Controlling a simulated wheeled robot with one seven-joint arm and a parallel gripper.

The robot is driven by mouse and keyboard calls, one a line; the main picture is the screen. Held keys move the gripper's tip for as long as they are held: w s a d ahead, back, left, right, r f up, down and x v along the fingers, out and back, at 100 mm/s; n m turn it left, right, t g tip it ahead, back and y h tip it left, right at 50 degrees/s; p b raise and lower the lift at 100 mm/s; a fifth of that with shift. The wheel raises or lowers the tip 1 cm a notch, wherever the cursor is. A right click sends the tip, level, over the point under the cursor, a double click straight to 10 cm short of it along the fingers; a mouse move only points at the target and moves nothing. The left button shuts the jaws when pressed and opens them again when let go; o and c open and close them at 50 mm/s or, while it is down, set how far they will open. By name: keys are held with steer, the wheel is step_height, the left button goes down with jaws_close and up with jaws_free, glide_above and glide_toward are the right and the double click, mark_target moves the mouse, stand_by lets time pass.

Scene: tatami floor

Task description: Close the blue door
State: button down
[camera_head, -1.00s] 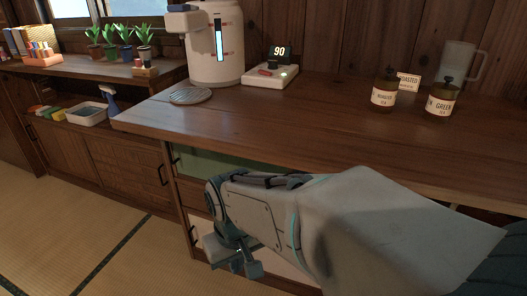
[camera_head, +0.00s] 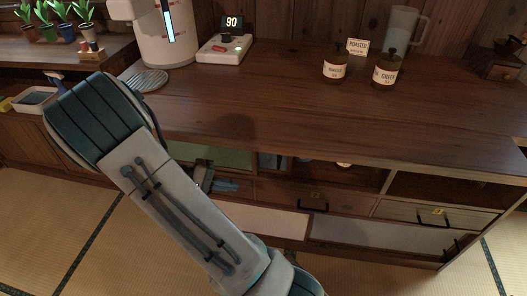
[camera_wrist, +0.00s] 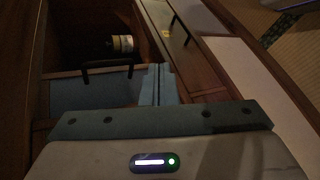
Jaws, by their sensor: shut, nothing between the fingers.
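The blue door (camera_wrist: 80,94) shows in the wrist view as a dull blue panel with a black bar handle (camera_wrist: 106,66), left of my fingertips. A dark open compartment lies beyond it. In the head view a small bluish panel (camera_head: 267,162) under the counter appears to be the same door, partly hidden by the counter edge. My gripper (camera_head: 228,186) is in front of the cabinet, just left of and below that panel. In the wrist view its fingers (camera_wrist: 160,84) are together and empty, close beside the panel; I cannot tell whether they touch it.
A drawer (camera_head: 333,197) with a black handle is right of my gripper, above a pale panel (camera_head: 270,216). A jar (camera_wrist: 122,43) sits inside the dark compartment. The wooden counter (camera_head: 300,115) overhangs, holding a dispenser and two jars. Tatami floor (camera_head: 110,255) is clear in front.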

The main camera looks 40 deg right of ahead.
steer(key=w+d+r+t+h+p, duration=0.1)
steer(key=w+r+h+p, duration=0.1)
steer(key=w+h, duration=0.35)
steer(key=s+b+x, duration=0.2)
steer(key=x, duration=1)
steer(key=shift+s+r+b, duration=0.3)
steer(key=shift+r+b, duration=0.05)
steer(key=shift+a+h, duration=0.15)
steer(key=shift+h, duration=0.1)
steer(key=shift+t, duration=0.4)
